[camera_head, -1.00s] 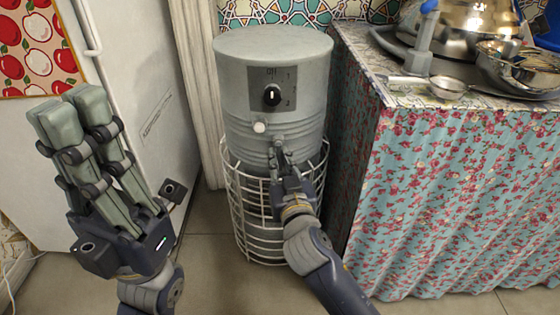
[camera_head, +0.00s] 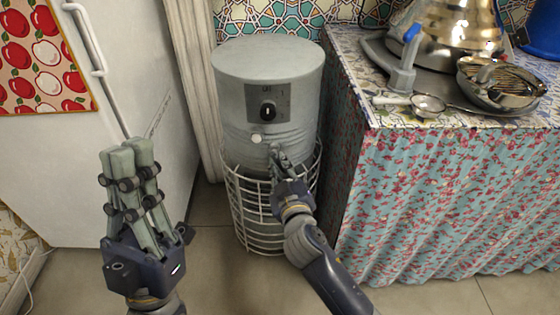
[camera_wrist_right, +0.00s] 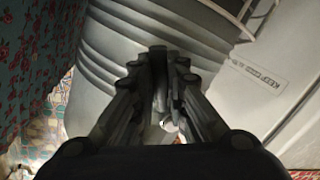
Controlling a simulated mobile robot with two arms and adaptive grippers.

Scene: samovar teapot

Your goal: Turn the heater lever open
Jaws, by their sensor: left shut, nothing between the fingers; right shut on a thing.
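The heater is a grey ribbed cylinder (camera_head: 238,105) with a dark panel and a black round knob (camera_head: 268,110) on its front. A small white button (camera_head: 256,138) sits below the panel. My right gripper (camera_head: 274,150) is shut at the heater's front, just below and right of the white button. It is shut on a small part there, taken as the heater lever, which the fingers hide. The right wrist view shows the closed fingers (camera_wrist_right: 165,60) against the ribbed wall (camera_wrist_right: 120,55). My left gripper (camera_head: 133,150) is shut and empty, pointing up, away from the heater.
A white wire cage (camera_head: 240,205) surrounds the heater's lower part. A table with a flowered cloth (camera_head: 440,200) stands close on the right, bearing a strainer (camera_head: 428,106) and a brass samovar (camera_head: 460,30). A white fridge (camera_head: 60,170) stands at left.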

